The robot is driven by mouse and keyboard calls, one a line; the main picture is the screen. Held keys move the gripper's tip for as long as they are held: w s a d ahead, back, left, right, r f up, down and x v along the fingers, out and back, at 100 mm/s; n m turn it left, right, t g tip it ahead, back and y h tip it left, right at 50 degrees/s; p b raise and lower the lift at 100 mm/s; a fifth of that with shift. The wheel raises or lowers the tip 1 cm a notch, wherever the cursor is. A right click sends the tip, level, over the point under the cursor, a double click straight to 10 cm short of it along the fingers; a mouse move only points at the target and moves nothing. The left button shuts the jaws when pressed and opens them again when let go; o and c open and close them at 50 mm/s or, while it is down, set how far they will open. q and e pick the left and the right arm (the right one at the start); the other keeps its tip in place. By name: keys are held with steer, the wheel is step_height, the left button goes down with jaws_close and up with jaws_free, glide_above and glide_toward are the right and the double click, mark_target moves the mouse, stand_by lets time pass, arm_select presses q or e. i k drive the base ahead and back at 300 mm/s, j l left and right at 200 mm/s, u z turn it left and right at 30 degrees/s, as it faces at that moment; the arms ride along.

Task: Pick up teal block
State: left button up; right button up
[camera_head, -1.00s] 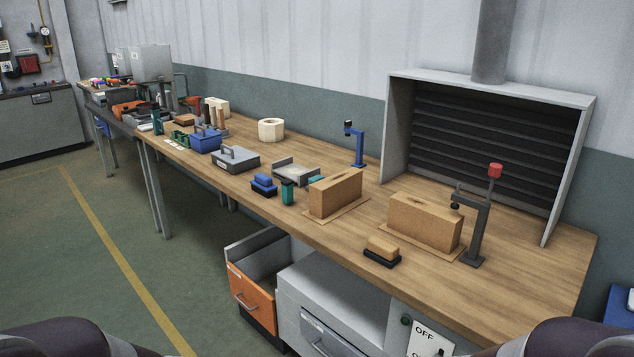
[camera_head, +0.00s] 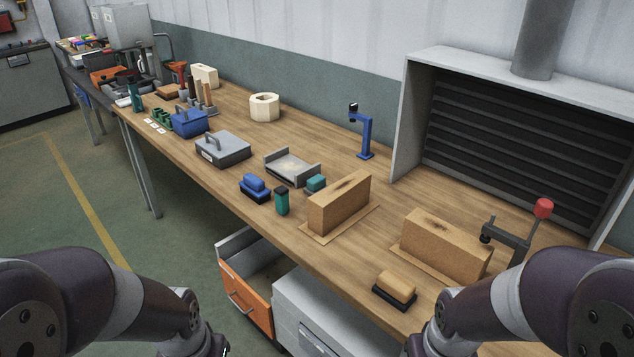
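A small teal block (camera_head: 316,182) sits on a dark base on the wooden workbench (camera_head: 235,110), behind the left edge of a brown block and partly hidden by it. A green-teal upright container with a dark top (camera_head: 282,202) stands in front of it, near the bench's front edge. My left and right arms show at the bottom left and bottom right corners. Both grippers are below the picture and out of view.
A blue block on a dark base (camera_head: 255,188), a grey tray (camera_head: 292,167) and a brown block (camera_head: 338,203) stand around the teal block. Another brown block (camera_head: 445,246), a tan block (camera_head: 395,287) and a red-knobbed clamp (camera_head: 515,235) are to the right. An orange drawer (camera_head: 245,300) juts out below.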

mark_target(316, 184)
steer(key=z, duration=0.5)
steer(key=i+j+z, duration=0.1)
steer(key=j+z, duration=0.15)
steer(key=z, duration=0.15)
steer(key=i+j+z, duration=0.1)
steer(key=j+z, duration=0.15)
steer(key=z, duration=0.15)
steer(key=j+z, duration=0.25)
steer(key=z, duration=0.2)
steer(key=j+z, duration=0.4)
steer(key=i+l, duration=0.05)
steer(key=l, duration=0.05)
